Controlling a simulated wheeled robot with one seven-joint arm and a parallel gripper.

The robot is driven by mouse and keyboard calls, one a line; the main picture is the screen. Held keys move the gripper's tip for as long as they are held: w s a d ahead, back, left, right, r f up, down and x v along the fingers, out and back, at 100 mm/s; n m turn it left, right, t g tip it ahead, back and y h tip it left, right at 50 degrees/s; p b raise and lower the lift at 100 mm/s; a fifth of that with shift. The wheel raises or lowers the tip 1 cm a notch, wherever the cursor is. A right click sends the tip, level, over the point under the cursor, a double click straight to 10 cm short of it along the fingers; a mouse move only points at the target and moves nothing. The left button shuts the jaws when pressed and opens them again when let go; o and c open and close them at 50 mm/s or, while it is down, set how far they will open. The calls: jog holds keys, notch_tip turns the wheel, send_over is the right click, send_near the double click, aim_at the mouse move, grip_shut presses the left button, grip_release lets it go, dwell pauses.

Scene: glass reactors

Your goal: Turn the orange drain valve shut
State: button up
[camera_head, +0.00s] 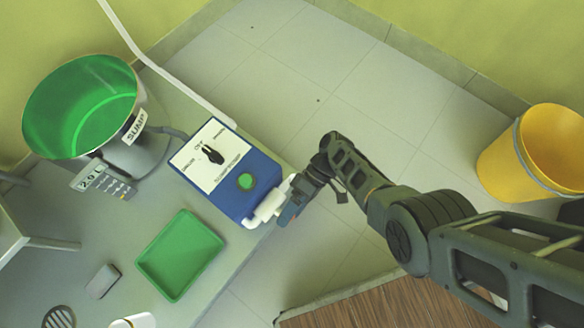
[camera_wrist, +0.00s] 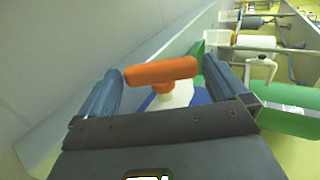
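The orange drain valve handle (camera_wrist: 162,71) shows in the wrist view as a short bar lying crosswise, on a small orange stem above a white part. My gripper (camera_wrist: 161,68) has its two blue fingers wide apart, one near each end of the bar. I cannot tell whether either finger touches it. In the head view my gripper (camera_head: 290,208) is beside the white pipe fitting (camera_head: 268,203) at the lower right corner of the blue control box (camera_head: 238,200). The orange handle is hidden there.
A green tray (camera_head: 180,256) lies on the grey bench left of my gripper. A steel sump pot (camera_head: 145,155), green inside, stands behind it. A yellow bin (camera_head: 500,160) stands on the floor at right. A wooden surface (camera_head: 375,308) is at the bottom. The tiled floor between is clear.

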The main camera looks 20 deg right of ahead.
jog(key=shift+w, duration=0.1)
jog(key=p+v, duration=0.1)
jog(key=v, duration=0.6)
jog(key=shift+d+r, duration=0.2)
jog(key=shift+d, duration=0.1)
jog(key=shift+w, duration=0.1)
jog(key=shift+c, duration=0.2)
